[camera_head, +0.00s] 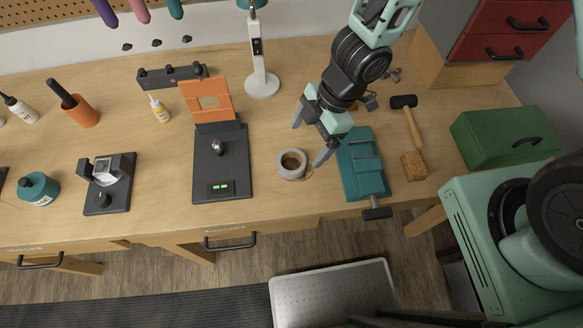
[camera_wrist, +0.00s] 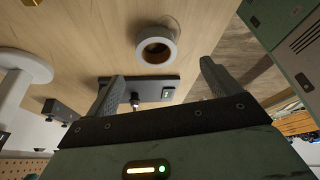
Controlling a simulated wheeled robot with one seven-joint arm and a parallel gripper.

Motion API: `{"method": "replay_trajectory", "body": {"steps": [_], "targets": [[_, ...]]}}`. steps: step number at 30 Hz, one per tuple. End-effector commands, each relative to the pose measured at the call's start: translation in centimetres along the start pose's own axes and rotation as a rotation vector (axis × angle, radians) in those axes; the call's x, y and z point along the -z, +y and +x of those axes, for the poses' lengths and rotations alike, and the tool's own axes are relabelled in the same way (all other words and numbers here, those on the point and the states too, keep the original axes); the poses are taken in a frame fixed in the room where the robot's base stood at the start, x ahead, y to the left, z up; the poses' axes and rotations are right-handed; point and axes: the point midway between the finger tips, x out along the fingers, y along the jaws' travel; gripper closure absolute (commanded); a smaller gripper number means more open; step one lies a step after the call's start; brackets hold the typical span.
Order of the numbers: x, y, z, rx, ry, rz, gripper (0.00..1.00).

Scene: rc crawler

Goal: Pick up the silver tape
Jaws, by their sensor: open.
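The silver tape (camera_head: 291,164) is a grey roll with a brown core, lying flat on the workbench right of the black scale-like device. It also shows in the wrist view (camera_wrist: 156,46), at the top centre beyond my fingertips. My gripper (camera_head: 312,141) is open and empty, above the bench just up and right of the tape in the head view. In the wrist view my two fingers (camera_wrist: 161,76) are spread apart, with the tape ahead of the gap and not between them.
A teal vise (camera_head: 360,165) stands close right of the tape. The black device (camera_head: 222,165) with an orange panel (camera_head: 206,101) stands to its left. A white lamp (camera_head: 262,84) is behind. A hammer (camera_head: 408,116), brown block (camera_head: 413,166) and green toolbox (camera_head: 505,134) are farther right.

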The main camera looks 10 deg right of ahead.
Motion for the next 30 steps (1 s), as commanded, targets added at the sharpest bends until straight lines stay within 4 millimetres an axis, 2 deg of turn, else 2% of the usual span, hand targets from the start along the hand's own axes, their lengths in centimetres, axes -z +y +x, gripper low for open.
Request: {"method": "replay_trajectory", "body": {"steps": [1,3,12,21,30], "targets": [[-0.2,0.0,1.5,0.0,0.0,-0.001,0.11],[-0.2,0.0,2.3,0.001,0.0,-0.003,0.11],[0.0,0.1,4.0,-0.001,0.0,-0.001,0.11],[-0.1,0.6,8.2,0.002,-0.001,-0.002,0.11],[0.0,0.7,8.6,-0.001,0.0,0.0,0.11]]}}
